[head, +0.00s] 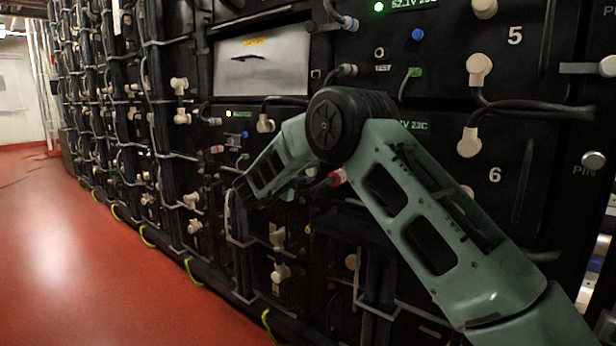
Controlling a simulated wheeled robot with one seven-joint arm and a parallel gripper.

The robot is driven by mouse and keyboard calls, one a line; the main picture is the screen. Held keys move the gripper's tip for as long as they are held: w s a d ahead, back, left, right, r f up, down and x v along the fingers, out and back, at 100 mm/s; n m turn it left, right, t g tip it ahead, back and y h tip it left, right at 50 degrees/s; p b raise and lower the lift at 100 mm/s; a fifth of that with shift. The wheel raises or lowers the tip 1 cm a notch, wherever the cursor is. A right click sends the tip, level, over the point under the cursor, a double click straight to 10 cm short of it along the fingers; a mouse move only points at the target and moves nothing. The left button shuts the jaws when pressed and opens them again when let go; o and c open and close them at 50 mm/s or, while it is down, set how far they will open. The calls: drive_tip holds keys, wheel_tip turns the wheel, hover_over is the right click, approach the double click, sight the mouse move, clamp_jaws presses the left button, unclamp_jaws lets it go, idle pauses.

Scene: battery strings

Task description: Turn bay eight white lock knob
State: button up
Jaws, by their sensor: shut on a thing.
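My arm reaches from the lower right, bends at a dark elbow and runs down and left to the rack front. My gripper (238,216) is small and dark at the forearm's end, against the lower part of the rack (480,215). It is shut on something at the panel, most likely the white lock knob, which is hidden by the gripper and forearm. The knob's angle cannot be seen. No bay eight label is readable; only the labels 5 (515,36) and 6 (494,175) show at right.
White cable connectors (281,272) and white fittings (180,86) stick out along the rack. Grey and black cables (535,108) loop between bays. A red-tipped plug (336,177) sits under my elbow. The red floor (90,265) at left is open.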

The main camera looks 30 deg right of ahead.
drive_tip(key=shift+f, duration=0.1)
drive_tip(key=o, duration=1)
drive_tip(key=shift+c, duration=0.2)
drive_tip(key=shift+a, duration=0.15)
drive_tip(key=p+v, duration=0.4)
drive_tip(key=v, duration=1.3)
drive_tip(key=shift+a, duration=0.1)
